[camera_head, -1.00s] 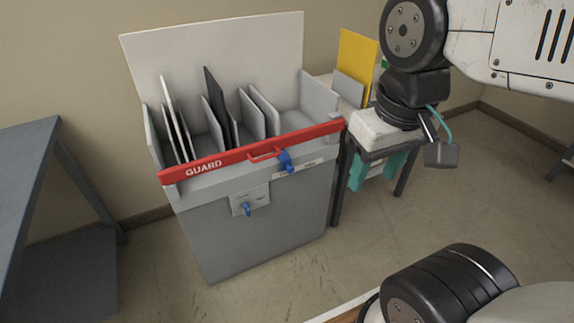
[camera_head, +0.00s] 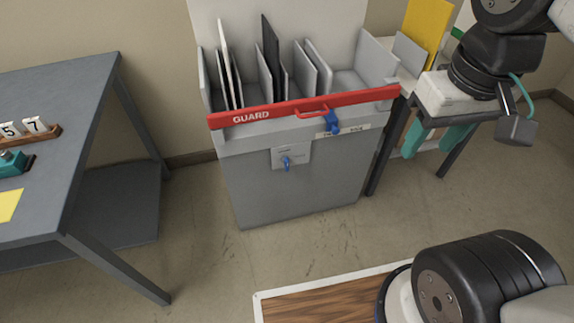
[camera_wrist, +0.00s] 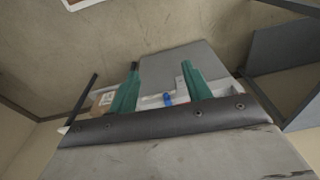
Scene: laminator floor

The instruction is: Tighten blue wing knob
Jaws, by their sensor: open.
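Two blue knobs show on the grey machine (camera_head: 300,190) in the head view. One blue knob (camera_head: 332,122) sits on the red GUARD bar (camera_head: 240,117); the other blue knob (camera_head: 286,163) sits on a small light plate (camera_head: 302,153) on the front face. My gripper (camera_head: 433,138) has two teal fingers spread apart, hanging right of the machine. In the wrist view my gripper (camera_wrist: 160,90) is open and empty. A blue knob (camera_wrist: 168,98) shows between its fingers there, apart from them; I cannot tell which knob it is.
Upright panels (camera_head: 270,60) fill the machine's slots. A grey table (camera_head: 60,90) at left holds number tiles (camera_head: 35,125) and a yellow card (camera_head: 8,205). A dark-legged stand (camera_head: 388,150) is right of the machine. A white-edged wooden panel (camera_head: 330,302) lies in front; floor between is clear.

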